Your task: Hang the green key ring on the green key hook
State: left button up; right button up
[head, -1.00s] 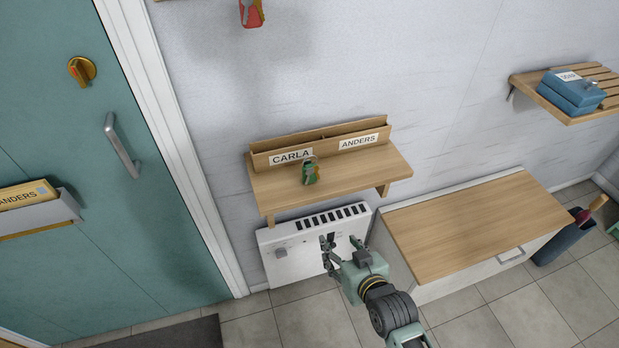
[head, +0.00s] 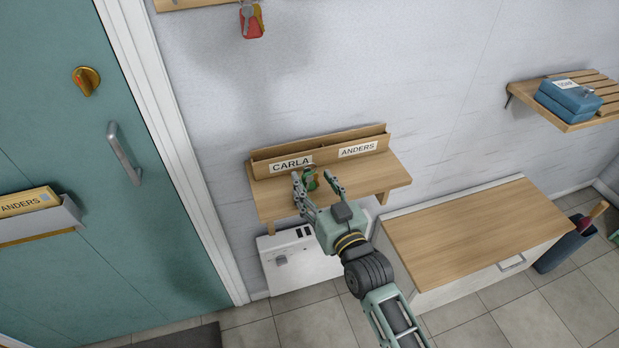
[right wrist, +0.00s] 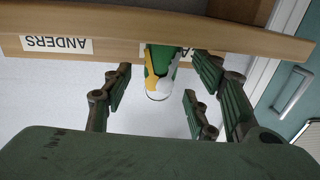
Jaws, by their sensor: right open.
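The green key ring (head: 310,179), a green tag with keys, is at the small wooden wall shelf (head: 355,184), below the CARLA label. My right gripper (head: 315,181) is open at the shelf's front, with its fingers on either side of the green key ring. In the right wrist view the key ring (right wrist: 160,75), with green, yellow and silver parts, shows between the open fingers (right wrist: 158,92). I cannot tell whether a finger touches it. A wooden rack (head: 200,3) is cut off at the top edge. No green hook can be made out. My left gripper is not in view.
A red key ring (head: 251,22) hangs by the rack at the top. A white heater (head: 290,265) is under the shelf, and a wood-topped cabinet (head: 475,232) stands to the right. A teal door (head: 80,150) is at left. The wall between shelf and rack is clear.

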aim_at(312, 178)
jog(key=x, duration=0.2)
jog(key=shift+w+a+r, duration=0.1)
jog(key=shift+w+r, duration=0.1)
jog(key=shift+w, duration=0.05)
jog(key=shift+w+a+f, duration=0.1)
jog(key=shift+w+a, duration=0.05)
jog(key=shift+w, duration=0.1)
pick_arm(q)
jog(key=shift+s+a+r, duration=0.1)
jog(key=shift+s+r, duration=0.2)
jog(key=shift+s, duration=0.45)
pick_arm(e)
jog(key=c, duration=1.3)
jog(key=shift+o, duration=0.2)
